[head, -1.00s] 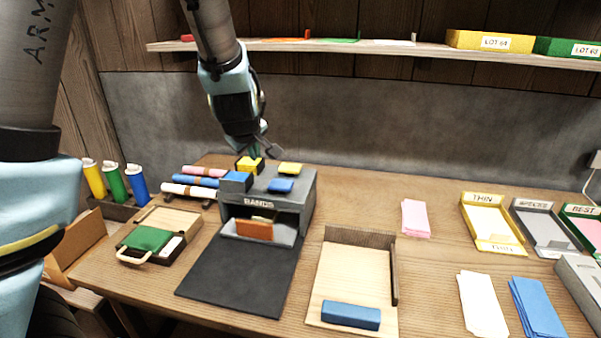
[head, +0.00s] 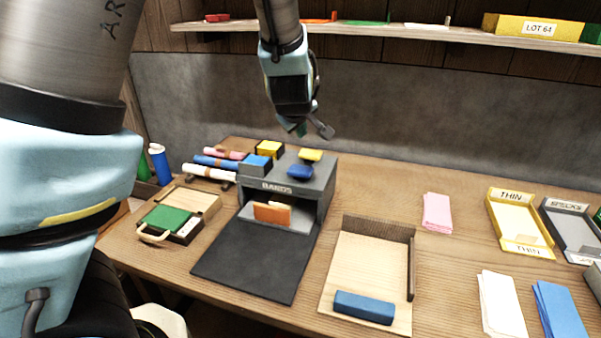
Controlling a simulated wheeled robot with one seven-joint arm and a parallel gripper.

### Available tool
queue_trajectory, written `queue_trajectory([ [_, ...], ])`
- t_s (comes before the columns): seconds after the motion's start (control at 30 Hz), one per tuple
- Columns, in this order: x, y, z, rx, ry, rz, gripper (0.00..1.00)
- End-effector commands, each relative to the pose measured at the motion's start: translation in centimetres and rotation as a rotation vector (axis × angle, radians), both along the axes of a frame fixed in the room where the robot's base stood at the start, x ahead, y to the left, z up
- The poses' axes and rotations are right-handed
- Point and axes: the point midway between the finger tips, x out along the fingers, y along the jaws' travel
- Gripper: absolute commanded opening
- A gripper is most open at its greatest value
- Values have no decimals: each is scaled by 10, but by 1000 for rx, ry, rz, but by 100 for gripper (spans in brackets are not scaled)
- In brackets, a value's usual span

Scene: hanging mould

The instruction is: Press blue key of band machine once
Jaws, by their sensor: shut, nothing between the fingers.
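The grey band machine (head: 327,178), labelled BANDS, stands on the table left of centre. On its top right are a blue key (head: 300,171) and, behind it, a yellow key (head: 311,156). On its top left are a blue block (head: 256,163) and a yellow block (head: 268,149) in dark holders. An orange piece (head: 272,212) sits in its front opening. My gripper (head: 301,130) is shut and empty. It hangs above the machine's back, apart from the keys and higher in the picture than the blue key. The fingertips show small.
A dark mat (head: 255,262) lies before the machine. A case with a green pad (head: 166,219) is at left; rolls (head: 215,162) lie behind it. A wooden tray (head: 362,260) with a blue block (head: 364,307) is at right. A shelf (head: 400,32) runs above the back.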

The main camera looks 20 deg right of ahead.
Motion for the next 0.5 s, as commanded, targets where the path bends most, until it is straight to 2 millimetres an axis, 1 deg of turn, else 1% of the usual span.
queue_trajectory([
  [0.03, 0, 0, -11, 1, 0, 1, 0],
  [0.3, 0, 0, -49, 0, 0, 0, 0],
  [0.5, 0, 0, -71, 1, 0, 1, 0],
])
